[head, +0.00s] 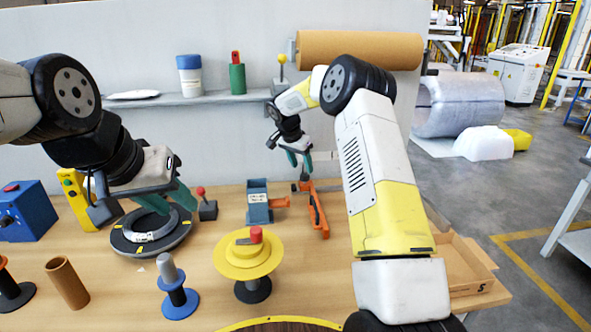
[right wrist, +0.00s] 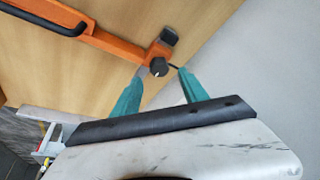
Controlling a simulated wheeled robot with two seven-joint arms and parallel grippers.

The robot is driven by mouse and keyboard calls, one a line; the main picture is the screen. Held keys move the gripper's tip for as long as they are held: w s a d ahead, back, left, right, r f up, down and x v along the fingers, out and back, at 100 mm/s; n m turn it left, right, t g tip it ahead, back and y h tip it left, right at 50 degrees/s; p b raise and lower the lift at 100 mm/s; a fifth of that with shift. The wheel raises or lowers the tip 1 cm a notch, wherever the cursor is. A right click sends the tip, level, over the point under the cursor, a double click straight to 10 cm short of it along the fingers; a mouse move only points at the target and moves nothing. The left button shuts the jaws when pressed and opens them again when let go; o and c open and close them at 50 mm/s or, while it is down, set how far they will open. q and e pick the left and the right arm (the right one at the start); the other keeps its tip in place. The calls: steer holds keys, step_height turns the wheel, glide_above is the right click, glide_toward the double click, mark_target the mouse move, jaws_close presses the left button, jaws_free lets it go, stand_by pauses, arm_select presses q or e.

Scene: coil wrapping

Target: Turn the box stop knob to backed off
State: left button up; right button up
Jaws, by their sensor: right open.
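The box stop knob (right wrist: 158,67) is a small dark round knob with a pale mark, on the end of an orange bar (right wrist: 115,45) in the right wrist view. My right gripper (right wrist: 161,76) is open, with its teal fingertips on either side of the knob; contact cannot be told. In the head view the right gripper (head: 299,158) is above the orange fixture (head: 316,212) at the back of the bench, and the knob is too small to make out. My left gripper (head: 170,198) appears open over a grey ring on a dark turntable (head: 150,236).
A blue-grey block (head: 258,204) stands left of the orange fixture. A yellow spool (head: 247,258) and a blue spool (head: 178,295) stand nearer. An open cardboard box (head: 462,268) sits at the right edge.

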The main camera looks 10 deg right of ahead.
mark_target(305, 175)
steer(key=shift+x, duration=2.3)
steer(key=shift+c, duration=0.4)
steer(key=shift+s, duration=0.1)
jaws_close()
